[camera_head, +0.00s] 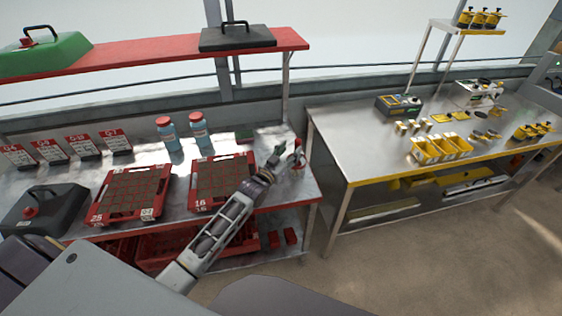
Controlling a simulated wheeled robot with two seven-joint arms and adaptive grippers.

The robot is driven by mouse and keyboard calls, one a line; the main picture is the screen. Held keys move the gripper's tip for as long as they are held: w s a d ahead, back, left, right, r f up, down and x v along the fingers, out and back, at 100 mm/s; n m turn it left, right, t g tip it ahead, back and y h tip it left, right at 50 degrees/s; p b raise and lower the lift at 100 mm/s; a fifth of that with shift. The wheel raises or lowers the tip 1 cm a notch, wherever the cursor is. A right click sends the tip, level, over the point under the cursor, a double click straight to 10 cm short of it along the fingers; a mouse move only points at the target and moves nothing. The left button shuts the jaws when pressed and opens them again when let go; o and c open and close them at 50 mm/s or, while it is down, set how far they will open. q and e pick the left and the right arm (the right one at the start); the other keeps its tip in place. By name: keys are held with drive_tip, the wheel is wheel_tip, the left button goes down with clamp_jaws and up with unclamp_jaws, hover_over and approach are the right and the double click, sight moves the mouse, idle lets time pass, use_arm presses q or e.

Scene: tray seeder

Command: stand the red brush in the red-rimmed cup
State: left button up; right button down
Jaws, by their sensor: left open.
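My left gripper (276,159) is open over the right end of the left bench, beside a small item with red, white and green parts (298,157). This item stands near the bench's right edge. It may be the red-rimmed cup, with something upright in it, but it is too small to tell. I cannot make out the red brush for sure, nor whether the gripper touches the item. My right gripper is not in view.
Two red trays of brown cells (165,186) lie on the left bench, the right one partly behind my left arm. Two red-capped blue bottles (169,140) stand behind. A red shelf (150,53) hangs above. A gap separates the yellow-edged right bench (350,150).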

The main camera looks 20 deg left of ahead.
use_arm(q)
drive_tip(key=shift+s+a, duration=0.2)
drive_tip(key=shift+s, duration=0.7)
drive_tip(key=shift+s+a, duration=0.15)
drive_tip(key=shift+s, duration=0.8)
drive_tip(key=shift+s+a, duration=0.2)
drive_tip(key=shift+s, duration=0.7)
drive_tip(key=shift+s+f, duration=0.1)
